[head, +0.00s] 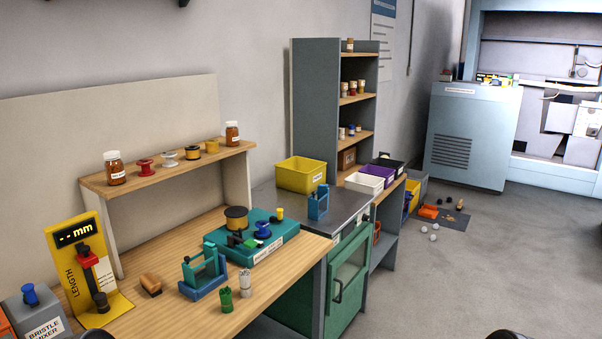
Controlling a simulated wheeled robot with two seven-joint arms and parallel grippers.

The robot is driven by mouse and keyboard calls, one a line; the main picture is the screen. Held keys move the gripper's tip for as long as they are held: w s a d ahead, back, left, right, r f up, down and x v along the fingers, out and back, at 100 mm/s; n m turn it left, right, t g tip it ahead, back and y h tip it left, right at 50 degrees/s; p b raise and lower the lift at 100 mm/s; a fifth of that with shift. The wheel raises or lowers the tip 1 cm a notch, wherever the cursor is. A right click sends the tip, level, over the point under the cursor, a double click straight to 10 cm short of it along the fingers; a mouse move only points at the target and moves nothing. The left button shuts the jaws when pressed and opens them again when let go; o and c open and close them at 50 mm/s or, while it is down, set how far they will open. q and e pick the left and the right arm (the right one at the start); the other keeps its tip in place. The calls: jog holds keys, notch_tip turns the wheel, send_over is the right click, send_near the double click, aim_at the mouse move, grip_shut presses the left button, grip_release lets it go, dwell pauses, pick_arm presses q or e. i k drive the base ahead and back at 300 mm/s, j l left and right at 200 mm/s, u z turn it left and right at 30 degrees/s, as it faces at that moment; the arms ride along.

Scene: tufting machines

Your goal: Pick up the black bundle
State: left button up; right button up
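A small dark bundle-like piece (101,302) stands upright at the foot of the yellow length gauge (68,265) on the wooden bench, at the lower left of the head view. It looks black, and it is too small to make out its bristles. A green bundle (226,300) and a pale grey bundle (246,283) stand upright near the bench's front edge. Two dark rounded parts of mine just show at the bottom edge, one left and one right. No gripper fingers show, and nothing is seen touching the dark piece.
A blue-and-green fixture (203,275), a wooden brush block (151,285) and a teal machine base (252,240) stand on the bench. The bristle mixer (37,312) is left of the gauge. Small items lie on the floor (445,214) at the back right; the right foreground floor is clear.

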aim_at(100, 298)
jog(key=u, duration=1.25)
